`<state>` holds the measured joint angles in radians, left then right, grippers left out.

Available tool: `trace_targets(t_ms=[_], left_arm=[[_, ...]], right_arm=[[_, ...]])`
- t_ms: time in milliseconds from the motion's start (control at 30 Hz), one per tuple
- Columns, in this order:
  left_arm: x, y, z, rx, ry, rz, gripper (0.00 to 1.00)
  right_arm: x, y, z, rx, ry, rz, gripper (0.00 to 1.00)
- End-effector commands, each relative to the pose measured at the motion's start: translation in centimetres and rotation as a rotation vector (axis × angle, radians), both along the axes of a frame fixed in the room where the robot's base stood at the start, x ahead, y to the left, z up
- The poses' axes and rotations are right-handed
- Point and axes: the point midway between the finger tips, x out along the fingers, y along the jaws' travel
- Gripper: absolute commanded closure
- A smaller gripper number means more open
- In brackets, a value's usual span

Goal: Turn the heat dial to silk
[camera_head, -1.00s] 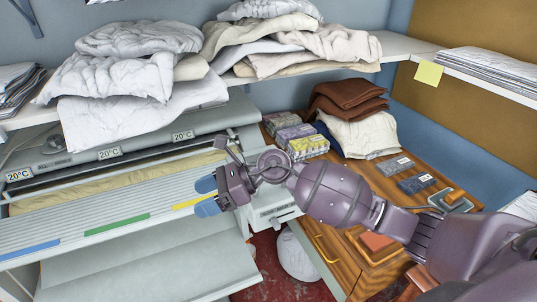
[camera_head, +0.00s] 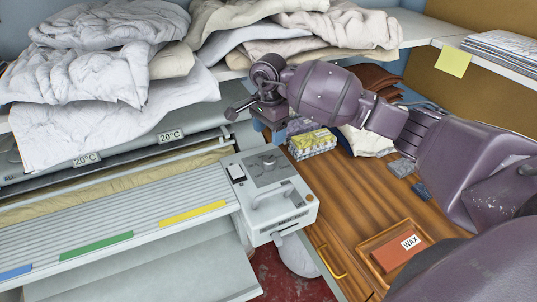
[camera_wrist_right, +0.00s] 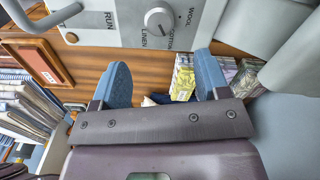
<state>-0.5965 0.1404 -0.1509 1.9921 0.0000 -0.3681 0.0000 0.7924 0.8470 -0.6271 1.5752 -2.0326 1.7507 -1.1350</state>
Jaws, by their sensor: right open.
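The ironer's control box (camera_head: 285,212) stands at the right end of the ironer. In the right wrist view its panel (camera_wrist_right: 110,35) fills the top, with a round grey heat dial (camera_wrist_right: 158,20) among the words WOOL, COTTON and LINEN. The word silk is not readable, and I cannot tell the setting. My right gripper (camera_head: 262,128) is behind the box in the head view, its fingers mostly hidden by its own body. In the wrist view my right gripper (camera_wrist_right: 162,78) is open and empty, apart from the dial. My left gripper is not in view.
A wooden counter with a WAX block (camera_head: 399,252) lies to the right. Small boxes (camera_head: 312,143) stand near my right gripper. A shelf with folded linen (camera_head: 100,70) hangs above the ironer. A handle (camera_wrist_right: 55,14) sticks out beside the RUN label.

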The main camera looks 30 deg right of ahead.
Motion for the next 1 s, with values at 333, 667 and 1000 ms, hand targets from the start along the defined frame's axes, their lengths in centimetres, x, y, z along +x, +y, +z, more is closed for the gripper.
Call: trace_targets(t_ms=[333, 667, 1000], left_arm=[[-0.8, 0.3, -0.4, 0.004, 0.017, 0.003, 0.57], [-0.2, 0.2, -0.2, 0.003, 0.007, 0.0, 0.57], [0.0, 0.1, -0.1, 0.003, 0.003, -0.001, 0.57]], right_arm=[[-0.1, 0.1, -5.8, 0.004, 0.003, -0.002, 0.31], [-0.1, 0.1, -9.5, 0.004, 0.001, -0.001, 0.31], [0.0, 0.1, -10.0, 0.003, 0.0, 0.0, 0.31]])
